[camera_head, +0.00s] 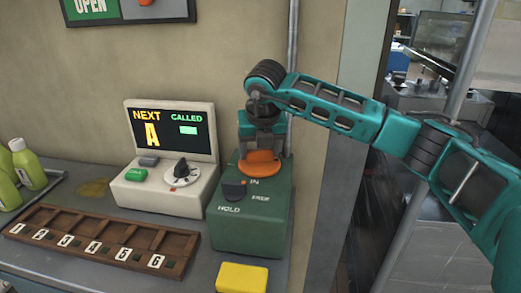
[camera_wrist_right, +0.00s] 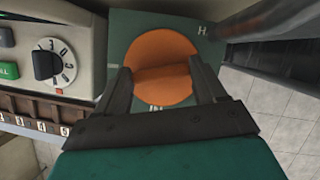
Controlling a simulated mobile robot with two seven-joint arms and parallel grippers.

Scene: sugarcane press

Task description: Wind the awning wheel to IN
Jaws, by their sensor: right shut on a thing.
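The awning wheel (camera_head: 261,166) is an orange disc on top of a green box (camera_head: 250,220) in the head view. The box face carries the words IN and HOLD and a dark switch (camera_head: 234,190). My right gripper (camera_head: 262,150) reaches down onto the wheel from above. In the right wrist view the wheel (camera_wrist_right: 160,52) has a raised bar across its middle, and my right gripper (camera_wrist_right: 162,80) has its two dark fingers on either side, shut on that bar. Printed letters by the wheel are partly hidden by the fingers. My left gripper is not in view.
A display console (camera_head: 165,160) with a green button and a dial stands left of the box. A wooden tray (camera_head: 95,240) with numbered tags lies in front. A yellow block (camera_head: 242,277) is at the front edge. Green bottles (camera_head: 28,165) stand at far left. A metal pole rises behind the box.

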